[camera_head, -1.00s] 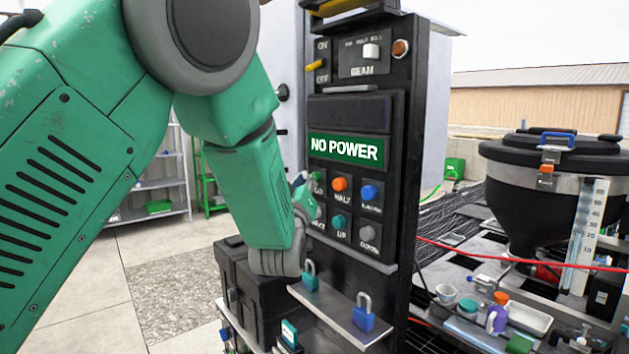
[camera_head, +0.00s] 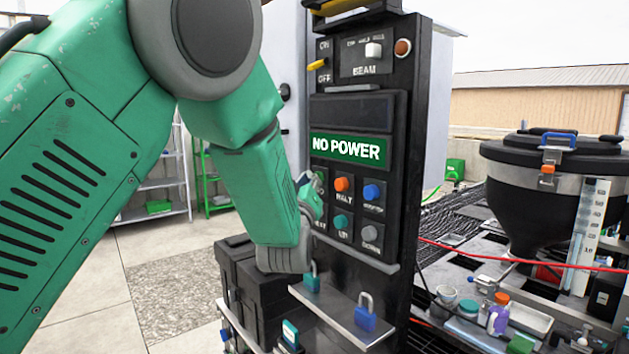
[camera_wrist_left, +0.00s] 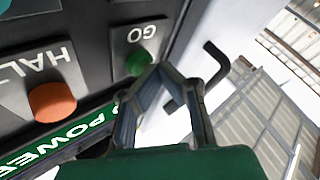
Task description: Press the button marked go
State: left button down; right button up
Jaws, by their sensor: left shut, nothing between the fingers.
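The black control panel (camera_head: 385,262) has a green display (camera_head: 346,149) reading "NO POWER". The green button marked GO (camera_wrist_left: 139,62) is on the panel beside the orange HALT button (camera_wrist_left: 52,102). In the head view the orange button (camera_head: 342,184) is clear, but the GO button is mostly hidden by my left gripper (camera_head: 315,192). My left gripper is shut and empty. In the left wrist view its fingertips (camera_wrist_left: 160,72) are right beside the GO button; I cannot tell whether they touch it.
A blue button (camera_head: 372,192), a teal one (camera_head: 341,221) and a grey one (camera_head: 370,233) are close by. A ledge (camera_head: 340,317) below holds a blue padlock (camera_head: 365,314) and a teal padlock (camera_head: 312,280). A yellow switch (camera_head: 317,64) sits above the display.

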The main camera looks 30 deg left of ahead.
pick_arm(q)
jog(key=shift+s, duration=0.1)
dwell(0.4)
jog(key=shift+s+a, duration=0.15)
jog(key=shift+s, duration=0.75)
jog(key=s, duration=0.1)
jog(key=s+a+b, duration=0.1)
jog(key=s, duration=0.1)
jog(key=s+a, duration=0.1)
jog(key=shift+s+b, duration=0.3)
jog(key=shift+b, duration=0.05)
dwell(0.4)
